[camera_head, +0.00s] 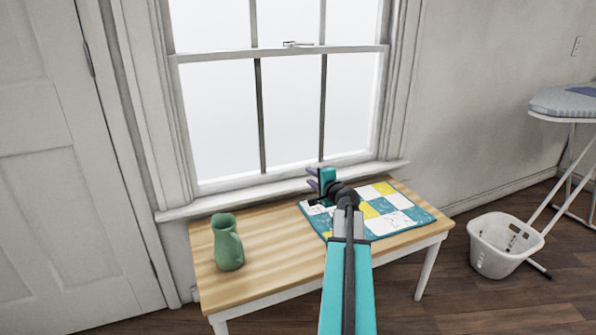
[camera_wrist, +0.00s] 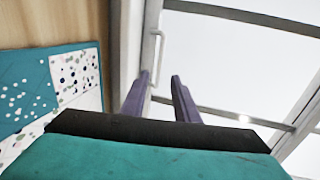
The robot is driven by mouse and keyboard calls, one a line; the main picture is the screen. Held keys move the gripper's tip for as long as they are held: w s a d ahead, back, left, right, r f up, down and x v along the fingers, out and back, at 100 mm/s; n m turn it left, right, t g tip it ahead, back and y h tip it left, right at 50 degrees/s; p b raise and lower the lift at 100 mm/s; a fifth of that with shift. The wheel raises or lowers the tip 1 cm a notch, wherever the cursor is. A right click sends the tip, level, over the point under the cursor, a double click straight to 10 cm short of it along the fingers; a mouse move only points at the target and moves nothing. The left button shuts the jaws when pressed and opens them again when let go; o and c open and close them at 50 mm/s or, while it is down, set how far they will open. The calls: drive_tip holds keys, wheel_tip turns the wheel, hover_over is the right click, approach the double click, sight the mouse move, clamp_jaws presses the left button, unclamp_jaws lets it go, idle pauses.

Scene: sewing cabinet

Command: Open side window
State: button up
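The side window (camera_head: 220,118) is a white sash window; its lower sash sits down on the sill. A small latch (camera_head: 291,44) is on the middle rail. In the wrist view the window (camera_wrist: 230,60) appears turned sideways, and a slim white handle (camera_wrist: 158,58) shows on its bottom rail. My gripper (camera_head: 312,180) is low in front of the window, above the table's back edge. Its two purple fingers (camera_wrist: 160,98) are apart with nothing seen between them. The handle lies beyond the fingertips, apparently not held. In the head view I cannot make out the handle.
A wooden table (camera_head: 265,268) stands below the window. It carries a green jug (camera_head: 227,243) at left and a patchwork cloth (camera_head: 408,218) under my arm. A white basket (camera_head: 490,255) and an ironing board (camera_head: 562,102) are at right. A door (camera_head: 50,190) is at left.

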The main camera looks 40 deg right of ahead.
sight(299, 169)
drive_tip(key=shift+b+x, duration=1.65)
drive_tip(key=shift+x, duration=4.75)
drive_tip(key=shift+c, duration=0.4)
clamp_jaws()
